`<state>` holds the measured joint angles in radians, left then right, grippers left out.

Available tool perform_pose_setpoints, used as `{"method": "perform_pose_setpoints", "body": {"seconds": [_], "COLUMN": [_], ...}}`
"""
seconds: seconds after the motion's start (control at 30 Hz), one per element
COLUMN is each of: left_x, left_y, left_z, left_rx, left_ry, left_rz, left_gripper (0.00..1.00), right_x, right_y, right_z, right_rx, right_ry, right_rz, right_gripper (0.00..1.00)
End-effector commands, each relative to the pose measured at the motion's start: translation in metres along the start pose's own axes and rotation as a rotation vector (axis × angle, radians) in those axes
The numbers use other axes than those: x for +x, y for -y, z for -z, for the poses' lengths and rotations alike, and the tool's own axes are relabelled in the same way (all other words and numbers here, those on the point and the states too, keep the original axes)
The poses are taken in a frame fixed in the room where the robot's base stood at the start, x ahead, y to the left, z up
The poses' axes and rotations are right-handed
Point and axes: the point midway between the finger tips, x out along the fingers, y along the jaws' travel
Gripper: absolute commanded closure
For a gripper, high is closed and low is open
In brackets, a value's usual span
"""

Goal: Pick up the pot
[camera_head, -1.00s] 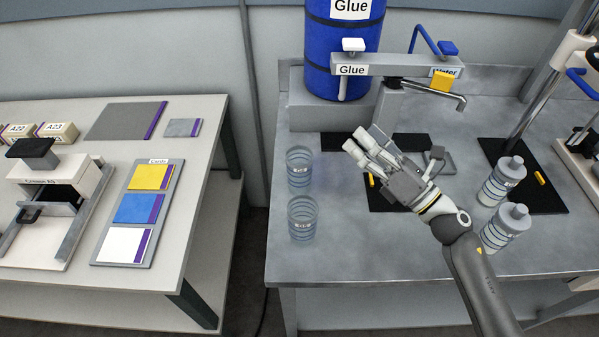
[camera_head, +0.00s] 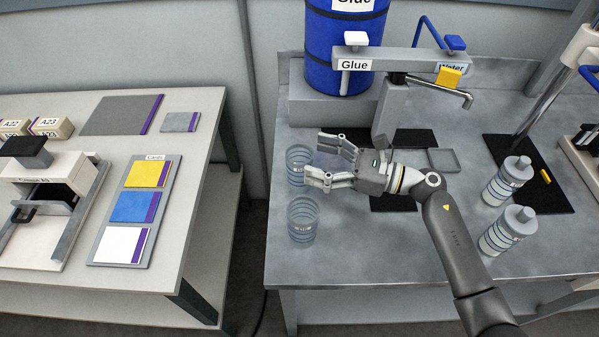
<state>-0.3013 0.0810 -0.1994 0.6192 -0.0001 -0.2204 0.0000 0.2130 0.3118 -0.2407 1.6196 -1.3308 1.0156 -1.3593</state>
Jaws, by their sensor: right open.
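Two clear, blue-banded pots stand upright on the grey bench near its left edge, the far pot (camera_head: 296,166) behind the near pot (camera_head: 302,222). My right gripper (camera_head: 320,157) is open and empty, its fingers pointing left toward the far pot. Its lower fingertip overlaps the right side of that pot in the picture; I cannot tell whether they touch. The near pot is clear of the fingers. My left gripper is out of view.
A blue glue drum (camera_head: 345,50) and a tap arm (camera_head: 400,62) stand behind the gripper. Two capped bottles, one far (camera_head: 507,181) and one near (camera_head: 507,229), stand at right. A side table (camera_head: 197,170) is left, across a gap. The bench's front middle is clear.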

Motion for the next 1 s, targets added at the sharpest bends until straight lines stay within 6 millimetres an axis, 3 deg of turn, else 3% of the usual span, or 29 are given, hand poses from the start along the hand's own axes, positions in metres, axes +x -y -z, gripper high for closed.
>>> {"method": "perform_pose_setpoints", "body": {"seconds": [0.3, 0.67, 1.0], "left_x": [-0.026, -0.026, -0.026], "left_y": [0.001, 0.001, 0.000], "left_z": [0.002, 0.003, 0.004], "left_rx": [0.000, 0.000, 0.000], "left_ry": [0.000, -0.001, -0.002], "left_rz": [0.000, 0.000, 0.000], "left_gripper": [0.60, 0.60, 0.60], "right_x": [0.040, 0.047, 0.047], "right_y": [0.001, 0.001, 0.001], "right_z": [0.001, 0.005, 0.005], "right_rx": [0.004, 0.001, 0.002], "right_ry": [0.003, 0.000, 0.000], "right_rz": [0.001, 0.001, 0.001], "right_gripper": [0.26, 0.27, 0.71]}}
